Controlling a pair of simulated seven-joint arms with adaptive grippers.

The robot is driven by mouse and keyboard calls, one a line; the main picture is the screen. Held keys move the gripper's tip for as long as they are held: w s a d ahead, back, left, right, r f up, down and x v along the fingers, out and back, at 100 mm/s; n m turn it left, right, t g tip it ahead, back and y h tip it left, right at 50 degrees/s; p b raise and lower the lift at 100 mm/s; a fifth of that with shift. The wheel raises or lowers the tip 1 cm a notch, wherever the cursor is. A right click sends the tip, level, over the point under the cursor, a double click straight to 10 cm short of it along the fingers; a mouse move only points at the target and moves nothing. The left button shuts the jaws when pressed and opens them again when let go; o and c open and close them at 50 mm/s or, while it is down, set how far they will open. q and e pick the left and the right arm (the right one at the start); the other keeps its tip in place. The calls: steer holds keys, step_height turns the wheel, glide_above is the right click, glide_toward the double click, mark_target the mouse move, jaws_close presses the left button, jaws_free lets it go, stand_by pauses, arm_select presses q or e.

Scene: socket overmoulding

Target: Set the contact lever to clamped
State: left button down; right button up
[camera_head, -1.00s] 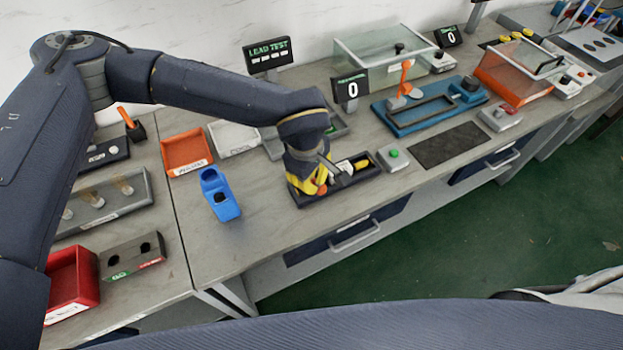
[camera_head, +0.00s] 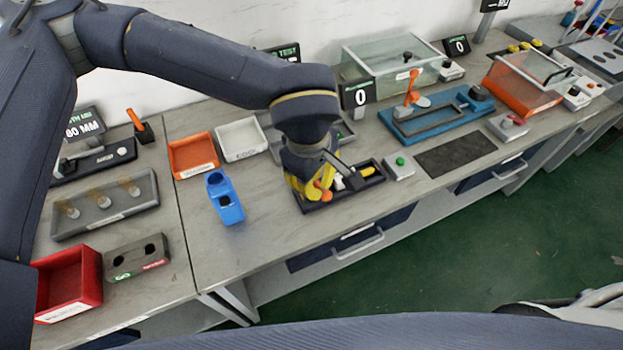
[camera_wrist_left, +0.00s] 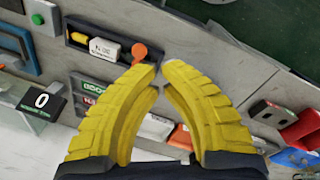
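A black tray-like fixture (camera_head: 372,182) stands near the front edge of the bench, holding a white block and a yellow part (camera_wrist_left: 80,42). An orange round knob (camera_wrist_left: 139,53) sits at the fixture's end in the left wrist view, and is likely the contact lever's; its shaft and setting are not clear. My left gripper (camera_wrist_left: 162,67) has yellow fingers with tips close together, a narrow gap and nothing seen between them. The tips appear just beside the knob; contact cannot be told. In the head view the gripper (camera_head: 316,192) points down at the fixture's left end. My right gripper is not in view.
A green-button box (camera_head: 399,166) stands right of the fixture. A blue fixture (camera_head: 440,121) with an orange lever (camera_head: 411,85) is further right. A blue holder (camera_head: 225,200) stands to the left, with orange (camera_head: 193,155) and white (camera_head: 241,139) bins behind. Bare bench lies in front.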

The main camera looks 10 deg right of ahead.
arm_select(q)
steer(key=shift+s+r, duration=0.45)
steer(key=shift+s, duration=0.05)
steer(key=shift+w+d, duration=0.1)
